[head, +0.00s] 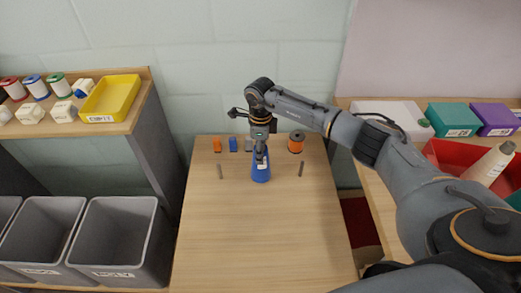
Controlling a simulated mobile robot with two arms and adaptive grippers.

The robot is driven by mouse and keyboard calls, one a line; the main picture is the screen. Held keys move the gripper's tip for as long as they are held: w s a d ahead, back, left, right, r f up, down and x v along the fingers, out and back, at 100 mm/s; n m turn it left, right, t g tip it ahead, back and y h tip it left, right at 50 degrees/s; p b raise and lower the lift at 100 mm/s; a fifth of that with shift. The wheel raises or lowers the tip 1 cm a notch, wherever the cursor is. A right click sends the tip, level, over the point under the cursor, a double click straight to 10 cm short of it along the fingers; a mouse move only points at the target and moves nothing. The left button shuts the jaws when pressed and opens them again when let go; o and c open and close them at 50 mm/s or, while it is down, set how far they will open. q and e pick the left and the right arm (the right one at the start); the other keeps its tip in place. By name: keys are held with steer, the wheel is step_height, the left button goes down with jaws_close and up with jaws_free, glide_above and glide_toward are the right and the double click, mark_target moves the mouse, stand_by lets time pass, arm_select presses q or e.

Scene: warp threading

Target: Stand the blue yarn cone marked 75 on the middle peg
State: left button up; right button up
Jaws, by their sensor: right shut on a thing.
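The blue yarn cone (261,175) is upright over the middle of the wooden table, with a pale label too small to read. My right gripper (261,157) comes down from above and is shut on the cone's top. A thin grey peg stands to the left of the cone (219,171) and another to the right (300,169). The middle peg does not show; the cone and gripper cover the space between these two. I cannot tell whether the cone touches the table. My left gripper is out of view.
An orange spool (296,142) and small orange (217,145), blue (233,145) and grey blocks stand along the table's back. The table's front (255,240) is clear. Grey bins (121,235) and a shelf with a yellow tray (110,98) are left; a red bin (449,157) is right.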

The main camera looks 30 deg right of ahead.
steer(key=shift+f, duration=0.15)
steer(key=o, duration=1)
steer(key=shift+o, duration=0.2)
step_height(320, 180, up, 12)
